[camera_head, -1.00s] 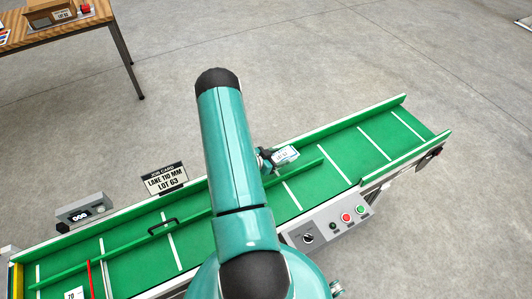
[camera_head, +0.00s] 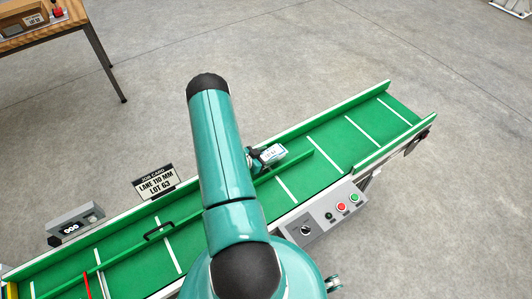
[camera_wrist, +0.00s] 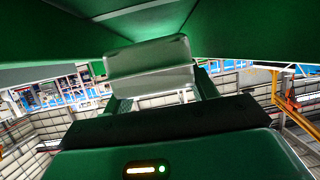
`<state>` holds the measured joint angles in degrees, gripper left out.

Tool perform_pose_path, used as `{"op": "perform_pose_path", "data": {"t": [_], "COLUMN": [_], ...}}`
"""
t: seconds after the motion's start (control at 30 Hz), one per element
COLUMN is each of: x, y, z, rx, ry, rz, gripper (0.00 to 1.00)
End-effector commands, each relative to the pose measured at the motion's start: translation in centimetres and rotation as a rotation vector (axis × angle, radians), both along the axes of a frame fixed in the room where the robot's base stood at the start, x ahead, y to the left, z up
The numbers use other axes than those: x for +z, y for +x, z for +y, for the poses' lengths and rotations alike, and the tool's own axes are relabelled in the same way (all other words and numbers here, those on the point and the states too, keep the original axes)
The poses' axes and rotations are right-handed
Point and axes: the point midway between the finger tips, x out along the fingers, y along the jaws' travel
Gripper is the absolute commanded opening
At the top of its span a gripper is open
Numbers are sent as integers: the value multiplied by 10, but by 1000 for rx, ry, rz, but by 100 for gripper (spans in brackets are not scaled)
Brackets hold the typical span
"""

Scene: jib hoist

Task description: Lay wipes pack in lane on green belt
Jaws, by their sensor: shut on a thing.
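The wipes pack (camera_head: 272,154) is a small white pack with a printed label. My gripper (camera_head: 260,156) is shut on it. In the wrist view the pack (camera_wrist: 150,62) shows pale and blurred between the two fingers (camera_wrist: 158,92). The green belt (camera_head: 310,158) runs diagonally, with white cross lines. The lane (camera_head: 190,209) lies between the belt's far side wall and a green guide rail (camera_head: 220,203). The pack appears over the lane near the rail's right end. I cannot tell whether it touches the belt. My arm hides part of the belt's middle.
A sign reading "LANE 110 MM LOT 63" (camera_head: 157,182) and a grey counter box (camera_head: 76,226) stand beyond the belt. A control box (camera_head: 326,215) with buttons is on the near side. A wooden table (camera_head: 40,34) is at upper left. The belt's right end is clear.

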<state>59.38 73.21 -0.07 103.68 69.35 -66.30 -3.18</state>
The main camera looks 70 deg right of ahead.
Motion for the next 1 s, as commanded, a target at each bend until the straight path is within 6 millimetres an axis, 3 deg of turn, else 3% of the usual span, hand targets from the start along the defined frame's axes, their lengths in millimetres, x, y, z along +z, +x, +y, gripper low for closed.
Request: {"op": "perform_pose_path", "data": {"t": [0.43, 0.93, 0.97, 1.0], "x": [-28, -36, -36, -36], "y": [4, 3, 3, 3], "z": [0, 1, 0, 0], "rx": [3, 1, 1, 0], "ry": [1, 1, 1, 0], "rz": [0, -2, -2, -3], "gripper": [34, 34, 62, 70]}}
